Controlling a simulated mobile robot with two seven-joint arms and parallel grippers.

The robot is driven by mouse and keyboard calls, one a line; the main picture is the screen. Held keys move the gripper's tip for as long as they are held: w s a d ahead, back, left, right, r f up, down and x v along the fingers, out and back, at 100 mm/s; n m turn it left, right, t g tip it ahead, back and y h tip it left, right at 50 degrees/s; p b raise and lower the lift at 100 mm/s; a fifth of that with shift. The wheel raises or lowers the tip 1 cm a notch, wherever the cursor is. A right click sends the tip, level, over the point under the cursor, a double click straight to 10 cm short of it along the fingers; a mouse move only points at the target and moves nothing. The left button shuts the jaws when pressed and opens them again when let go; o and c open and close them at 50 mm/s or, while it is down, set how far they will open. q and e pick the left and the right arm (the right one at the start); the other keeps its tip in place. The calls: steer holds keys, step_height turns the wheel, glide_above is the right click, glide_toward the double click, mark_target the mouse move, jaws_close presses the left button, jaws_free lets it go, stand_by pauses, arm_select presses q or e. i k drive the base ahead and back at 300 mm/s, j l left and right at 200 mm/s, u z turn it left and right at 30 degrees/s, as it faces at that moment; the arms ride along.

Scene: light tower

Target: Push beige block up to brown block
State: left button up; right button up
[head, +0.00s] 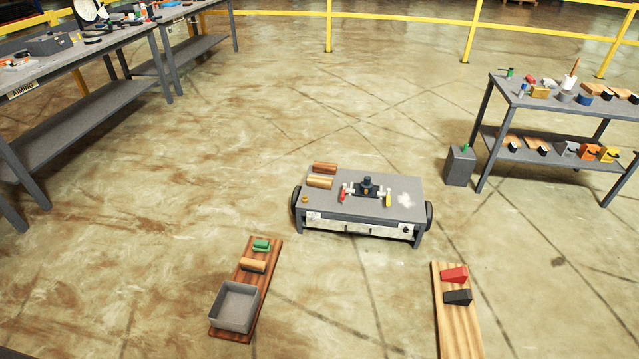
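A low grey wheeled cart (378,205) stands in the middle of the floor. On its left end lie two blocks side by side. The darker, brown block (325,168) is at the back edge. The lighter, beige block (320,182) lies just in front of it, roughly parallel. They look very close, but I cannot tell whether they touch. Neither of my grippers shows in the head view.
The cart also carries a dark fixture (367,187) with red and yellow handles. A brown board (258,294) with a green block, a tan block and a grey tray (234,306) is front left. A light board (456,325) with red and black wedges is front right. Benches flank the open floor.

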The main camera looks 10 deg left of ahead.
mark_target(314, 181)
steer(key=i+l, duration=0.1)
steer(key=i, duration=0.55)
steer(key=i+l, duration=0.1)
steer(key=i, duration=0.55)
steer(key=i+u, duration=0.1)
steer(key=i, duration=0.55)
steer(key=i+l, duration=0.2)
steer(key=i, duration=0.45)
steer(key=i+l, duration=0.15)
steer(key=i, duration=0.5)
